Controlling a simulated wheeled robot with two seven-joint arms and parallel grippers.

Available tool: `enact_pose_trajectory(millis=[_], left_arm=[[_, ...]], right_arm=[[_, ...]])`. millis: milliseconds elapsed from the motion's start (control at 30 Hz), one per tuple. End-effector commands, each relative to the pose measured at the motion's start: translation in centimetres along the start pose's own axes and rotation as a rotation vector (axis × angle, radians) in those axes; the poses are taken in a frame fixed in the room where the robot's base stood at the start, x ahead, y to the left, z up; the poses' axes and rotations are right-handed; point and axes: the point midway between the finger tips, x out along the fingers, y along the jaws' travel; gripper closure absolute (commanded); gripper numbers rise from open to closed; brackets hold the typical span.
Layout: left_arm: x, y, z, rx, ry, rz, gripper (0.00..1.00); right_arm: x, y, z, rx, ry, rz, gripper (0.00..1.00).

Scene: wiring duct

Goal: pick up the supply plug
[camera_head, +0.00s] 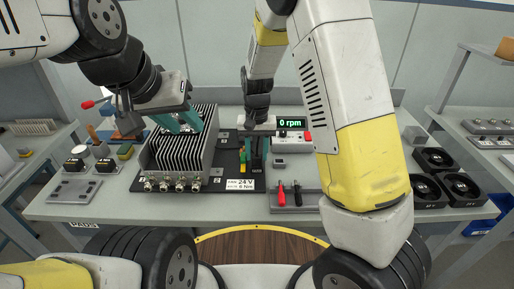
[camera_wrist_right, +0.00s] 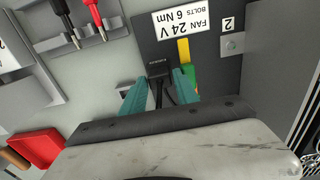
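The supply plug, a small black connector with dark cables (camera_wrist_right: 158,71), shows in the right wrist view beside the white 24 V label (camera_wrist_right: 183,27). My right gripper (camera_wrist_right: 161,80) is open, its teal fingers on either side of the plug and cables, with gaps visible. I cannot tell whether the plug is seated in anything. In the head view my right gripper (camera_head: 256,154) points down behind the label plate, and its fingers mostly hide the plug. My left gripper (camera_head: 179,121) is open and empty above the finned heat sink (camera_head: 178,160).
Red and black probes (camera_head: 289,192) stand in a grey holder (camera_head: 308,206) in front. A "0 rpm" display box (camera_head: 290,124) stands behind. Black fans (camera_head: 458,187) sit at the right. A yellow-green piece (camera_wrist_right: 186,62) lies close to the right finger.

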Motion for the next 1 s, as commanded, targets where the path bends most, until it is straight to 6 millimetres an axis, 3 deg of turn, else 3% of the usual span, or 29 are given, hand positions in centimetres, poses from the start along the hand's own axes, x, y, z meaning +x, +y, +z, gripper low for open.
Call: enact_pose_trajectory(millis=[133, 400, 600, 1000], left_arm=[[0.0, 0.0, 0.0, 0.000, 0.000, 0.000, 0.64], [0.0, 0.0, 0.0, 0.000, 0.000, 0.000, 0.64], [0.0, 0.0, 0.0, 0.000, 0.000, 0.000, 0.64], [0.0, 0.0, 0.0, 0.000, 0.000, 0.000, 0.64]], right_arm=[[1.8, 0.1, 0.0, 0.000, -0.001, 0.001, 0.64], [2.0, 0.0, 0.0, 0.000, 0.001, -0.001, 0.64], [2.0, 0.0, 0.0, 0.000, 0.001, -0.001, 1.00], [1.2, 0.0, -0.1, 0.000, 0.002, -0.002, 1.00]])
